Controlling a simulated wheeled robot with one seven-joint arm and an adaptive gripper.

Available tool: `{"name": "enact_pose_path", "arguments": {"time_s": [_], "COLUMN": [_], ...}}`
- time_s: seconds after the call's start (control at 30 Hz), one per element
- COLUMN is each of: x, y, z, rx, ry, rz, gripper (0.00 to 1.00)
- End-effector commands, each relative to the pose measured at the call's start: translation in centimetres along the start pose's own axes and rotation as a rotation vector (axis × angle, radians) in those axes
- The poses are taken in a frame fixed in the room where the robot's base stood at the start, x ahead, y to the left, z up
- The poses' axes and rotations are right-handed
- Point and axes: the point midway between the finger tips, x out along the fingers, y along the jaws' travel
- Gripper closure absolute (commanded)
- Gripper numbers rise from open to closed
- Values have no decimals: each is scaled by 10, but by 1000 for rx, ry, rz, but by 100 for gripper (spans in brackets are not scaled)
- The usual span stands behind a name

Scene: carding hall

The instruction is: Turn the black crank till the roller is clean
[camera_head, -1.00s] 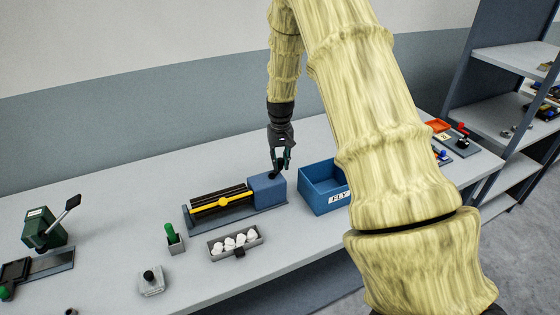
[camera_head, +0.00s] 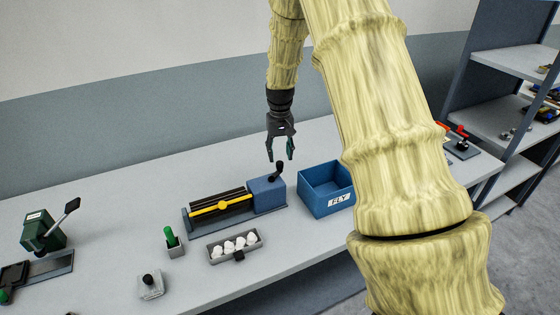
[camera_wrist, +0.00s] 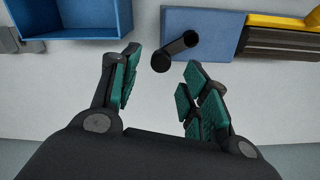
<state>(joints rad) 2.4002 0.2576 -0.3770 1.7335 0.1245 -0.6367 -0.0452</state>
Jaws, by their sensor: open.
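The black crank (camera_head: 278,170) stands on the blue block at the right end of the roller unit. In the wrist view the crank (camera_wrist: 175,50) lies just beyond and between my open fingers, not touching them. The dark roller (camera_head: 218,200) has a yellow bar along it; in the wrist view only its end (camera_wrist: 280,45) shows at the top right. I cannot tell how clean its surface is. My gripper (camera_head: 281,157) is open and empty, above the crank in the head view, and its green-padded fingers show in the wrist view (camera_wrist: 160,90).
A blue bin marked FLY (camera_head: 339,200) stands right of the roller unit. A grey tray (camera_head: 218,258) of white tufts lies in front. A green-handled tool (camera_head: 171,238), a black-knobbed block (camera_head: 150,285) and a green lever device (camera_head: 42,232) are at left.

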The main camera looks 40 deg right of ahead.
Motion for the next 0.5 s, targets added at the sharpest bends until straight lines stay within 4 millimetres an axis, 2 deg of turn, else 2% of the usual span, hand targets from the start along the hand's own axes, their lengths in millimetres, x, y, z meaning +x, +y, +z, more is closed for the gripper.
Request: {"name": "enact_pose_path", "arguments": {"time_s": [0.03, 0.2, 0.5], "x": [-11, -39, -65], "y": [0, 0, 0], "z": [0, -1, 0], "rx": [0, 1, 2], "ry": [3, 3, 0], "rz": [-1, -1, 0], "gripper": [54, 54, 54]}}
